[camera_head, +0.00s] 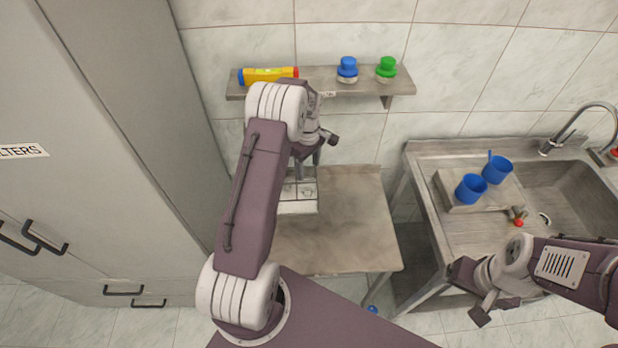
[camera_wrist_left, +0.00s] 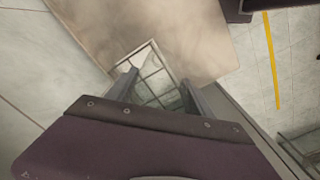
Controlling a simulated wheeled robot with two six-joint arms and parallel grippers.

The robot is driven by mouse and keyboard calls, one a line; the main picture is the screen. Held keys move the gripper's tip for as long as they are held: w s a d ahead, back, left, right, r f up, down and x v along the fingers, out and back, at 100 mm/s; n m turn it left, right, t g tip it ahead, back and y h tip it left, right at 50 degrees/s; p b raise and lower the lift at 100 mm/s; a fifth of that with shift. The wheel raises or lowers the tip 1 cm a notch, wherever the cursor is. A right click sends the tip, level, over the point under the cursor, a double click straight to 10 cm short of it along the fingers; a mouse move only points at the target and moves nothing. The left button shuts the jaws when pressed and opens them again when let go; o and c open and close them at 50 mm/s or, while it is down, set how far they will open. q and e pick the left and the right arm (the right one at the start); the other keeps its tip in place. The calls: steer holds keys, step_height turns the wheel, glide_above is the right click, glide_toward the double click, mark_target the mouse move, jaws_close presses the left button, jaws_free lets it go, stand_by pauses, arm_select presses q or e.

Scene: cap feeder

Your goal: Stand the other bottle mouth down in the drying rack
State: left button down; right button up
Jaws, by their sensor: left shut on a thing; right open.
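My left gripper (camera_head: 307,171) points down over the drying rack (camera_head: 298,208), a pale, divided rack on the table. In the left wrist view the two fingers (camera_wrist_left: 160,92) stand apart over the rack's grid (camera_wrist_left: 156,82). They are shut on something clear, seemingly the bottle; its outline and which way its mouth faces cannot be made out. Round shapes show in the rack's compartments, too small to identify. My arm hides part of the rack. My right gripper (camera_head: 493,307) is open and empty, low in front of the sink counter.
A wall shelf (camera_head: 325,77) holds a yellow cylinder (camera_head: 268,75), a blue-capped jar (camera_head: 347,69) and a green-capped jar (camera_head: 386,69). The table (camera_head: 350,225) is clear right of the rack. A grey cabinet stands left.

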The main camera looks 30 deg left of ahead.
arm_select(q)
steer(key=w+a, duration=0.3)
steer(key=w, duration=0.1)
step_height(320, 180, down, 13)
steer(key=b, duration=0.8)
steer(key=shift+d+b, duration=0.2)
steer(key=shift+b, duration=0.1)
steer(key=shift+w+f, duration=0.1)
steer(key=shift+f, duration=0.1)
steer(key=shift+f+b, duration=0.3)
steer(key=shift+b, duration=0.05)
steer(key=shift+c, duration=1.5)
jaws_free()
